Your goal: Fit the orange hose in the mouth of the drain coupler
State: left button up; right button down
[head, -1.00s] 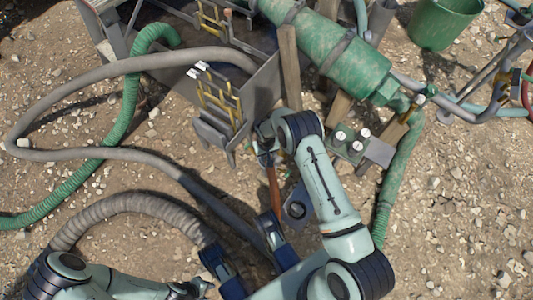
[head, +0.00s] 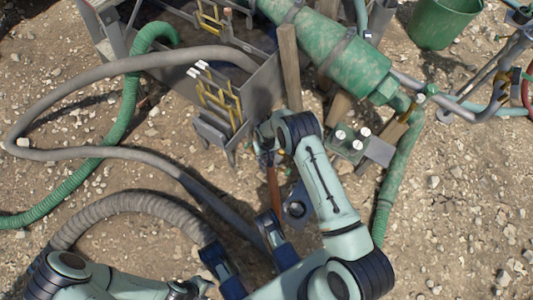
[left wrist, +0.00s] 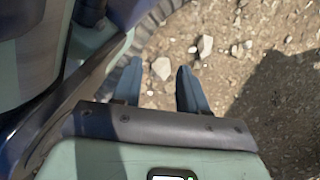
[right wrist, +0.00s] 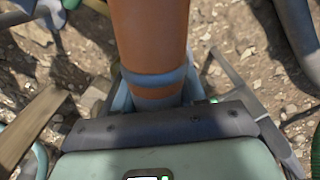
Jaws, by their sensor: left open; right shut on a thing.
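The orange hose (head: 273,186) is a short piece near the middle of the head view. My right gripper (head: 265,152) is shut on it; the right wrist view shows the hose (right wrist: 150,38) between the fingers (right wrist: 152,82), with a blue-grey band round it. My left gripper (head: 240,237) is open and empty, below and left of the hose; its two blue fingers (left wrist: 158,80) stand apart over gravel in the left wrist view. A grey part with a round dark opening (head: 298,209) is just right of the hose. I cannot tell whether it is the drain coupler.
A long grey hose (head: 110,153), a ribbed grey hose (head: 135,203) and a green hose (head: 124,115) curve on the left. A metal tank (head: 262,88) and a green cylinder (head: 350,66) stand behind my right gripper. Gravel at the lower right is clear.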

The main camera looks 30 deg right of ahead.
jog(key=shift+f, duration=0.2)
jog(key=c, duration=0.6)
grip_release()
jog(key=shift+o, duration=0.2)
pick_arm(q)
jog(key=w+d+r+t+p, duration=0.1)
jog(key=w+r+t+p, duration=0.2)
jog(key=w, duration=0.5)
notch_tip(320, 180, up, 2)
jog(key=shift+m+p, duration=0.3)
jog(key=shift+p, duration=0.3)
pick_arm(e)
notch_tip(320, 180, up, 14)
jog(key=shift+f, duration=0.25)
